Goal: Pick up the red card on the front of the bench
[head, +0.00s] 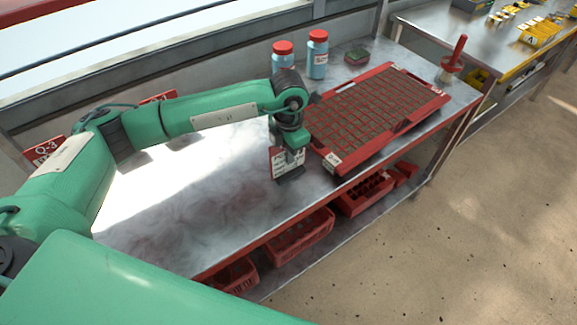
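A red card with a white printed panel (279,163) is upright at the front part of the bench (180,222), left of the seed tray. My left gripper (291,157) is right at this card, pointing down and covering part of its upper right side. A dark piece shows at the card's lower edge; I cannot tell whether it is a foot or a fingertip. The fingers are too small and overlapped to show whether they are closed on the card. My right gripper is not in view.
A red seed tray (330,160) lies right of the gripper. Two blue bottles with red caps (317,56) stand behind. A red card marked Q-3 (42,150) and another red card (158,97) are at the back left. Red crates (300,240) sit below the bench top.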

